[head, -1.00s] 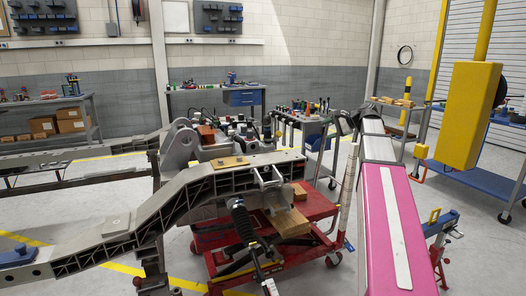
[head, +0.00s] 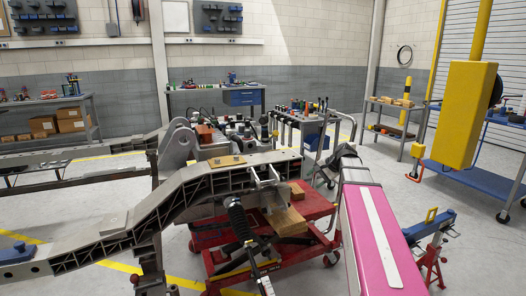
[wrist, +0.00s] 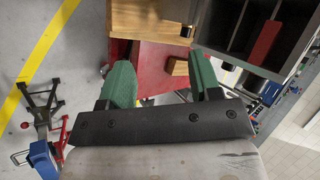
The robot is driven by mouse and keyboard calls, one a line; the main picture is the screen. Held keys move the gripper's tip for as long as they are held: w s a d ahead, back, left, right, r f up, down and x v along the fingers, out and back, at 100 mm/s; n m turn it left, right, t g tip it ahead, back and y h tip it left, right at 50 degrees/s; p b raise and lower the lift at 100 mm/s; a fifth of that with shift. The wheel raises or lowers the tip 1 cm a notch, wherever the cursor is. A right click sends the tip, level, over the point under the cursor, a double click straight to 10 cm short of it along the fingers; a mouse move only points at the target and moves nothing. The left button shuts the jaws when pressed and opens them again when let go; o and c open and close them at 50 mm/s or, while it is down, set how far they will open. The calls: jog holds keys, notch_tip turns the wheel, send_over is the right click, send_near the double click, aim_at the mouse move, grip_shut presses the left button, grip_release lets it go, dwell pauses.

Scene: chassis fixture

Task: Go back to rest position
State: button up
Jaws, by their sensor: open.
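My gripper (wrist: 163,88) shows in the wrist view with its two green fingers apart and nothing between them. Beyond the fingertips are a wooden block (wrist: 148,20) and the red cart (wrist: 158,60). In the head view my pink arm reaches up from the lower right, and its gripper end is hidden behind the arm. The grey chassis frame (head: 205,190) stretches across the left and middle. The red cart (head: 300,235) stands under it with wooden blocks (head: 285,220) on top.
A blue stand (head: 432,228) with red legs is right of my arm. A yellow hanging box (head: 465,115) is at the right. A tool cart (head: 300,120) and a workbench (head: 215,92) stand behind. Open floor lies between my arm and the back right shelf (head: 390,120).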

jog(key=s+a+f+n+g+h, duration=0.2)
jog(key=s+f+n+h, duration=0.1)
jog(key=s+f, duration=0.7)
jog(key=s+a+f+n+g+h, duration=0.1)
jog(key=s+f+n+h, duration=0.3)
jog(key=s+f, duration=0.7)
notch_tip(320, 180, down, 4)
jog(key=shift+a+r+n+g, duration=0.25)
jog(key=shift+a+n+g, duration=0.05)
jog(key=shift+a+g, duration=0.1)
